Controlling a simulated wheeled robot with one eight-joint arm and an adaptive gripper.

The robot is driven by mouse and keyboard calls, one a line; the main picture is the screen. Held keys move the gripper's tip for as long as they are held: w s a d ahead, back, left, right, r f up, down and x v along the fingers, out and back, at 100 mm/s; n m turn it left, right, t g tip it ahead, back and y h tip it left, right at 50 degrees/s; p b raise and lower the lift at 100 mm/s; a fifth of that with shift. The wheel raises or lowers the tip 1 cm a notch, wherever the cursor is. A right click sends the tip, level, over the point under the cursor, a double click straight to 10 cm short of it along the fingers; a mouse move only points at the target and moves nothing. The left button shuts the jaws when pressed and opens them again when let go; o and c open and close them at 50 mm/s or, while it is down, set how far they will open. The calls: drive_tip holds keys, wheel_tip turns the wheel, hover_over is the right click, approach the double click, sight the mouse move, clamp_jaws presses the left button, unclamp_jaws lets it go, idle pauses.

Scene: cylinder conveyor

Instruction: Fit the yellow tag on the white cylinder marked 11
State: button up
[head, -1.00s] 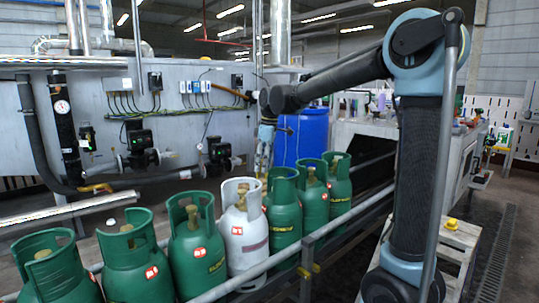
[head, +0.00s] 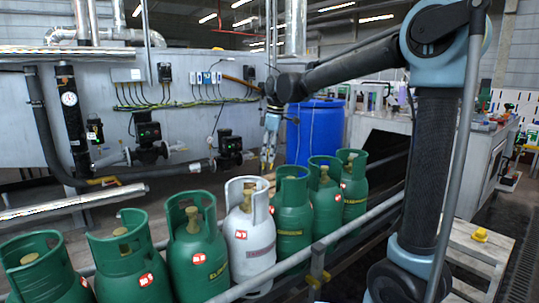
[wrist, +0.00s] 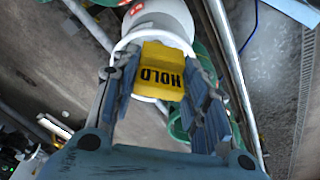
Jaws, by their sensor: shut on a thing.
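The white cylinder (head: 250,240) stands upright in a row of green ones, with a red label on its side; I cannot read a number on it. My gripper (head: 267,163) hangs beyond and just above its collar in the head view. In the wrist view my gripper (wrist: 166,85) is shut on the yellow tag (wrist: 162,68), which reads HOLD. There the tag overlaps the white collar ring (wrist: 123,42) of the cylinder. I cannot tell whether the tag touches it. The fingers hide part of the collar.
Green cylinders (head: 197,255) stand close on both sides of the white one. A metal rail (head: 345,230) runs along their near side. A blue barrel (head: 316,135) stands behind. A wooden stand (head: 475,252) with a small yellow object (head: 480,236) is at right.

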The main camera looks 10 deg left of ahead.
sight(268, 185)
drive_tip(key=shift+d+f, duration=0.1)
drive_tip(key=shift+f, duration=2.8)
drive_tip(key=shift+s, duration=0.1)
drive_tip(key=shift+f, duration=2.3)
drive_tip(key=o, duration=1)
wheel_tip(268, 185, up, 12)
drive_tip(key=d, duration=0.1)
drive_tip(key=shift+d, duration=0.35)
